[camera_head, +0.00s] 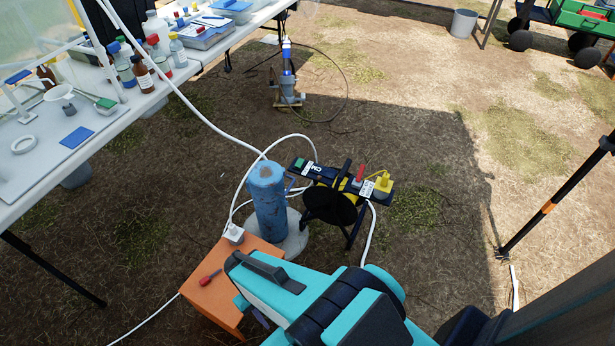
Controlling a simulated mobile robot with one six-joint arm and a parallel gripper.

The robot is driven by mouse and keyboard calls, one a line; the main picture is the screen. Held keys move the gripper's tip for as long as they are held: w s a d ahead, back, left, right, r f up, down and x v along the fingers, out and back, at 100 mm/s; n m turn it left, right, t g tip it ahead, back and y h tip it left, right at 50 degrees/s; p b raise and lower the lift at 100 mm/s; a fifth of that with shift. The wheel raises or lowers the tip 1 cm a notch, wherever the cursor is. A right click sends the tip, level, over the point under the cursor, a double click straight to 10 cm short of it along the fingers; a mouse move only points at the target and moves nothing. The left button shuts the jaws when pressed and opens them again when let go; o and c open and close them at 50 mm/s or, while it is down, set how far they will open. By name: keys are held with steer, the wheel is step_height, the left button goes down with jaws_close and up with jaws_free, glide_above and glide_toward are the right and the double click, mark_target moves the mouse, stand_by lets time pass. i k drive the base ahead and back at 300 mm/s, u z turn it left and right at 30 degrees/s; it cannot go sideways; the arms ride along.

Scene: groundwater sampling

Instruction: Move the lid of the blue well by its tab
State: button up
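The blue well (268,205) is an upright, scuffed blue pipe standing on a round pale base (293,240) in the middle of the view. Its rounded blue top (265,173) is in place; I cannot make out a separate lid edge there. A small blue piece (290,185) shows at the right of the top; I cannot tell whether it is the tab. My teal and black arm reaches in from the bottom, in front of and below the well. My gripper's fingers are not visible, and the arm shows no contact with the well's top.
An orange box (218,292) with a red-handled tool (210,277) stands left of my arm. A cable reel with a power strip (340,182) stands close right of the well. White cables loop around it. A table (160,88) with bottles is at left. Open ground lies at right.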

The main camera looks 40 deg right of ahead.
mark_target(265, 182)
steer(key=u, duration=0.3)
steer(key=k, duration=0.15)
steer(key=z, duration=1.45)
steer(key=k, duration=0.95)
steer(key=u, duration=0.1)
steer(key=i, duration=0.95)
steer(key=z, duration=0.05)
